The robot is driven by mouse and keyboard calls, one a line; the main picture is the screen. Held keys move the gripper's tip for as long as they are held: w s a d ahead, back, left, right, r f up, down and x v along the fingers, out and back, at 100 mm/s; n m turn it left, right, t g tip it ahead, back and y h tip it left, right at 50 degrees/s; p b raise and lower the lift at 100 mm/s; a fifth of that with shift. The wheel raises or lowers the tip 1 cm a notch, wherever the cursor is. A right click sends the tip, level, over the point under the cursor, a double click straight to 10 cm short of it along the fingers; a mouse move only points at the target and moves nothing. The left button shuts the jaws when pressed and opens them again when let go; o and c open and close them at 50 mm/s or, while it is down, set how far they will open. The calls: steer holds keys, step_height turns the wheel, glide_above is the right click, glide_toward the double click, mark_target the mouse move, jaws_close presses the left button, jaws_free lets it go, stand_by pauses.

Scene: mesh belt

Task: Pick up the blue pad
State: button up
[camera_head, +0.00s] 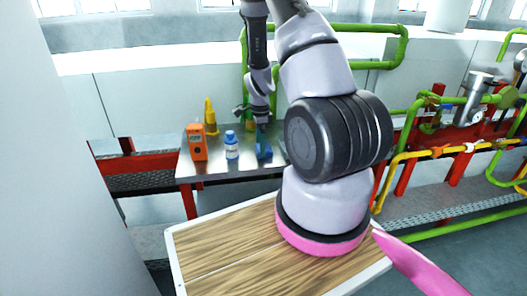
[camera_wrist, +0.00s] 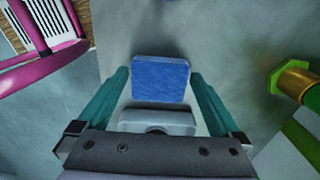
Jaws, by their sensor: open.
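The blue pad (camera_wrist: 161,78) lies on a grey metal surface in the wrist view, centred just ahead of my gripper. My gripper (camera_wrist: 158,84) is open, with one teal finger on each side of the pad and a gap showing on both sides. In the head view, my gripper (camera_head: 262,125) points down over the metal table. A blue shape (camera_head: 264,152) shows below it there, but I cannot tell pad from fingers at this size.
The metal table (camera_head: 210,172) also holds an orange device (camera_head: 197,143), a white bottle with a blue cap (camera_head: 231,147) and a yellow object (camera_head: 210,115) behind. Green pipes (camera_head: 405,45) run behind and right. A wood-topped surface (camera_head: 215,245) is in front.

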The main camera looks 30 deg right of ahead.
steer(key=shift+f, duration=0.35)
steer(key=c, duration=1)
steer(key=shift+o, duration=0.2)
step_height(320, 180, up, 10)
steer(key=o, duration=0.7)
steer(key=c, duration=0.5)
steer(key=shift+c, duration=0.4)
